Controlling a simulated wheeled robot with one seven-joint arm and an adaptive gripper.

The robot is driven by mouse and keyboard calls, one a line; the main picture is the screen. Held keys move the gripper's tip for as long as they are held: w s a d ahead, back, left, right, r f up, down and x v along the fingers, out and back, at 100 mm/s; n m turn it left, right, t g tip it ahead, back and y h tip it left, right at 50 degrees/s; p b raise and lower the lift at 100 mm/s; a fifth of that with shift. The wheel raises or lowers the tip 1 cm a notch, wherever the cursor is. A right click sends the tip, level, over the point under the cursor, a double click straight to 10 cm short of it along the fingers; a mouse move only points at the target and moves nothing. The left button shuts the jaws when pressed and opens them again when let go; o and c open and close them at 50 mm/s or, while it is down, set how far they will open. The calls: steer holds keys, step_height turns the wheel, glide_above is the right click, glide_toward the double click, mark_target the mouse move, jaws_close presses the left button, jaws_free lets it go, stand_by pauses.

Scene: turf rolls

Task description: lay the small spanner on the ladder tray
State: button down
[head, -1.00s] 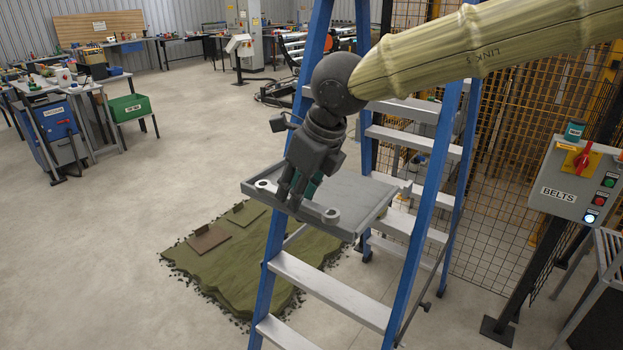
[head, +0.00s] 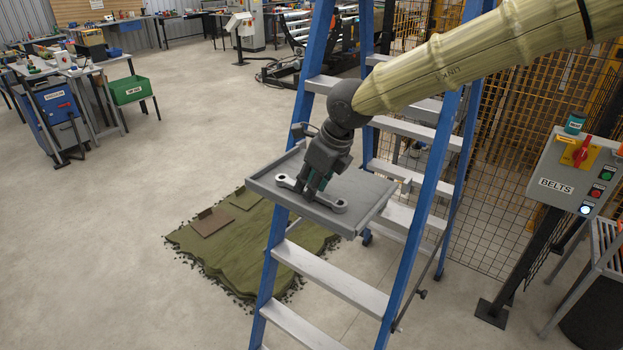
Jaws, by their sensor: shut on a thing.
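The small spanner (head: 325,202) is grey with a ring at each end. My gripper (head: 306,190) points down and is shut on its middle. The ladder tray (head: 375,190) is a grey, shallow, rimmed tray fixed between the blue rails of the stepladder. In the head view the spanner lies within the tray's outline, near its front left side and roughly along the front rim. It is very low over the tray floor; I cannot tell whether it touches. The fingers hide the spanner's middle.
The blue ladder rails (head: 408,225) rise on both sides of the tray, close to my arm. A BELTS control box (head: 568,180) stands at the right before a mesh fence. A green turf stack (head: 240,250) lies on the floor behind the ladder.

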steer(key=shift+d+f, duration=0.15)
steer(key=shift+f, duration=0.05)
steer(key=c, duration=1.2)
jaws_free()
steer(key=shift+w, duration=0.1)
steer(key=shift+o, duration=0.2)
steer(key=shift+r, duration=0.15)
steer(key=b+v, duration=0.3)
steer(key=v, duration=0.9)
